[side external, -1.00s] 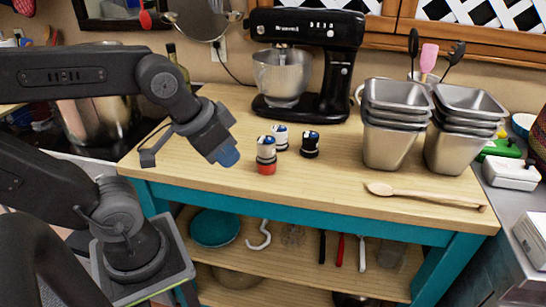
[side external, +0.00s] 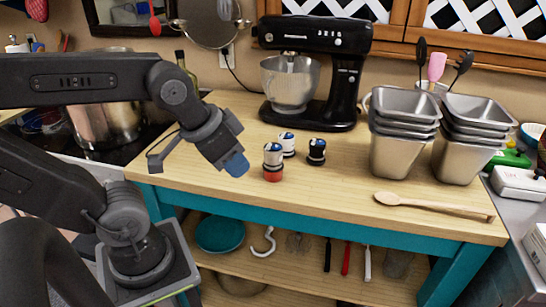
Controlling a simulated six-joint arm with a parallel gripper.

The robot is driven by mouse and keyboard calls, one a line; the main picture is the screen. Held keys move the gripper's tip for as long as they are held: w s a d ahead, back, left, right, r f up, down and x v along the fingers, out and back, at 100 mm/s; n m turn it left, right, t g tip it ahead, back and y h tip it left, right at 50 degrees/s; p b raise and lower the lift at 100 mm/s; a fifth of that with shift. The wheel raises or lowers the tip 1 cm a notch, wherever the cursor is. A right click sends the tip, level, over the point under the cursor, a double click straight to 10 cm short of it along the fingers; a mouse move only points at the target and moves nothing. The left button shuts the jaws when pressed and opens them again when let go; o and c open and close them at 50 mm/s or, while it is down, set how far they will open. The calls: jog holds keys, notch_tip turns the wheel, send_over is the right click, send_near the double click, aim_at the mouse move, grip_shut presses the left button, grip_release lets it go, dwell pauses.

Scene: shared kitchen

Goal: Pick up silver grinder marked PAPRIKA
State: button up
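Three small grinders stand upright in a group on the wooden tabletop. The front one (side external: 272,160) has a silver-white body and a red-orange base. Behind it is a whitish-silver one (side external: 287,144). To the right is a black one (side external: 316,152). Their labels are too small to read, so I cannot tell which is marked PAPRIKA. My gripper (side external: 236,165), with a blue tip, points down just left of the front grinder and appears apart from all three. Its fingers are not clear enough to show whether it is open or shut.
A black stand mixer (side external: 339,75) with a metal bowl stands behind the grinders. Stacked metal pans (side external: 397,152) stand to the right, with a second stack (side external: 462,155) beside them. A wooden spoon (side external: 430,205) lies near the front edge. The tabletop between grinders and pans is clear.

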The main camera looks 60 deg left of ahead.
jog(key=o, duration=1.1)
jog(key=r+n+g, duration=0.1)
jog(key=n+g, duration=0.5)
jog(key=n, duration=1.2)
send_over(273, 146)
notch_tip(273, 146, down, 8)
jog(key=shift+d+r, duration=0.1)
jog(key=shift+t, duration=0.3)
jog(key=shift+a+f, duration=0.2)
jog(key=shift+f, duration=2.4)
